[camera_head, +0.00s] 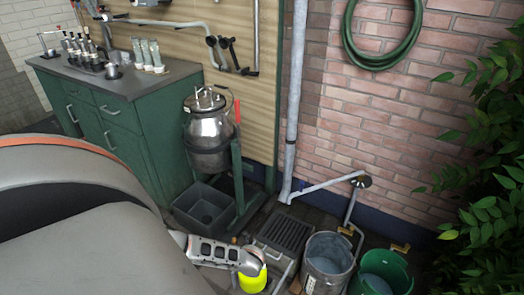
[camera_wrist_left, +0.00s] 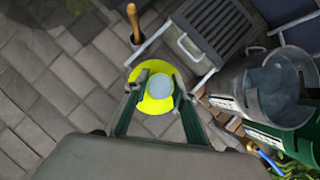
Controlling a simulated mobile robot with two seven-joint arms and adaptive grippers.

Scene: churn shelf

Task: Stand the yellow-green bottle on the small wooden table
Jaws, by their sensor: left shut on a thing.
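The yellow-green bottle (camera_head: 253,281) is at the bottom of the head view, partly hidden by my left gripper (camera_head: 250,264). In the left wrist view the bottle (camera_wrist_left: 156,104) shows from above, as a yellow-green round with a pale top. My left gripper (camera_wrist_left: 157,88) is shut on it, with one finger on each side. Paving shows around the bottle; I cannot tell its height above the ground. Brown wooden slats (camera_wrist_left: 231,125) show beside the buckets in the wrist view; I cannot tell whether they belong to the small wooden table. My right gripper is not in view.
A metal bucket (camera_head: 326,268) and a green bucket (camera_head: 385,275) stand right of the bottle. A dark slatted grate (camera_head: 284,235) lies behind it. A grey crate (camera_head: 207,209) sits below a metal churn (camera_head: 209,132). A wooden handle (camera_wrist_left: 134,24) rises near the bottle. Left paving is open.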

